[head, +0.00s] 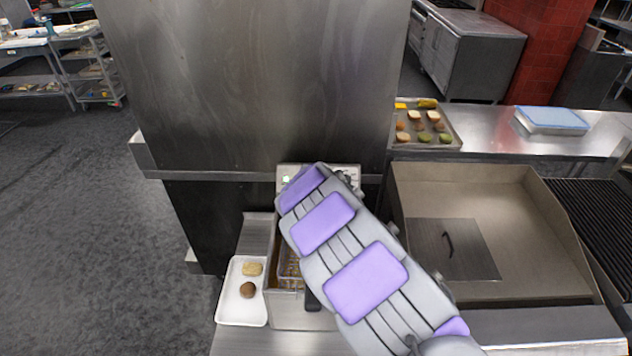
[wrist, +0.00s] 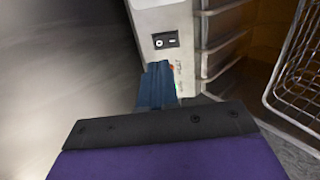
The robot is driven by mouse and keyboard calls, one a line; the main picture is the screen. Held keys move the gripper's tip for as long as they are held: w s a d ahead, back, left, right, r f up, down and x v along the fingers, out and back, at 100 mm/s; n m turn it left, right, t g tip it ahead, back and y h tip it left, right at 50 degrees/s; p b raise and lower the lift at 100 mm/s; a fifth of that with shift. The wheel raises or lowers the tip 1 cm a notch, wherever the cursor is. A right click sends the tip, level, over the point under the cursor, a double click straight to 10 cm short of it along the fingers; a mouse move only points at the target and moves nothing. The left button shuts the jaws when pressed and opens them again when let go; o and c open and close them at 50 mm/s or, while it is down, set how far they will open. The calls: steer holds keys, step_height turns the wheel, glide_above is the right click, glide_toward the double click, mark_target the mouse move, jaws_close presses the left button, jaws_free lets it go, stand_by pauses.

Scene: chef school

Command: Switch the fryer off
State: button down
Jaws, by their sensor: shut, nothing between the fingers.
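The fryer (head: 300,318) stands below the tall steel cabinet, with its control box (head: 290,172) at the back. A small green light shows on the box's left; my arm covers much of the rest. In the wrist view, the control box (wrist: 145,18) has a black switch (wrist: 165,40) with two white marks. My gripper (wrist: 158,68) is shut and empty, its blue fingertips just below the switch, close to the box face. I cannot tell whether they touch it. In the head view the fingertips are hidden behind my arm.
A wire fryer basket (wrist: 295,75) is at the right of the wrist view. A white tray (head: 233,304) with two food pieces sits left of the fryer. A steel basin (head: 540,270) and a food tray (head: 450,131) are to the right. Floor at far left is clear.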

steer(key=b+x, duration=0.1)
steer(key=x, duration=0.6)
steer(key=shift+w+f, duration=0.25)
steer(key=shift+f, duration=0.05)
steer(key=shift+w, duration=0.25)
steer(key=shift+w, duration=0.1)
steer(key=shift+d, duration=0.1)
steer(key=shift+w+r+p, duration=0.25)
steer(key=shift+r+p, duration=0.35)
stand_by(0.4)
steer(key=w+r+p+v, duration=0.2)
steer(key=p+v, duration=0.2)
steer(key=v, duration=0.9)
steer(key=shift+s+r, duration=0.2)
steer(key=shift+r, duration=0.3)
